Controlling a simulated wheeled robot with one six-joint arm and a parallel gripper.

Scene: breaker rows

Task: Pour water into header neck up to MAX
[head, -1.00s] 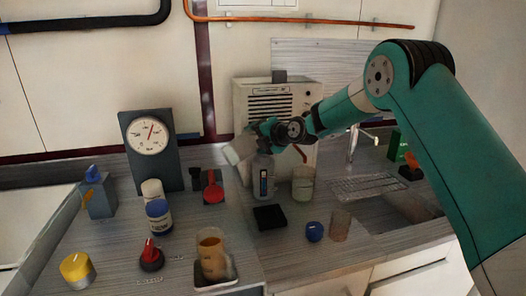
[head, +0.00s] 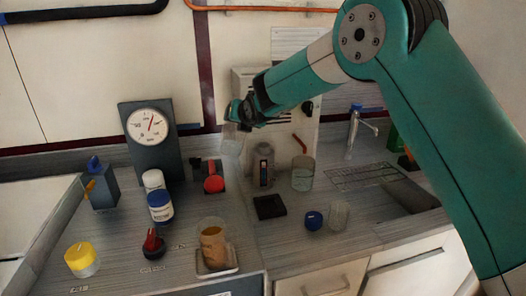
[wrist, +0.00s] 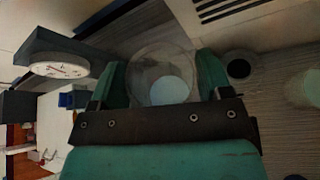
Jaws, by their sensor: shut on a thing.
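My gripper (head: 240,118) is shut on a clear beaker (head: 231,141), held above the counter to the left of the grey header (head: 262,172). In the wrist view the beaker (wrist: 162,85) sits between the two green fingers (wrist: 163,88), with pale liquid low inside it. The header stands upright in front of the vented white cabinet (head: 295,130) and has a dark front window. Its level and MAX mark are too small to read. A dark round opening (wrist: 240,68) shows right of the beaker in the wrist view; it seems to be the neck. The beaker is apart from it.
A glass beaker (head: 303,177) stands close right of the header. A black pad (head: 269,207) lies in front. A red-knobbed block (head: 213,183), white and blue jars (head: 160,208), and a dial gauge (head: 150,135) stand left. The tap (head: 360,130) and sink are right.

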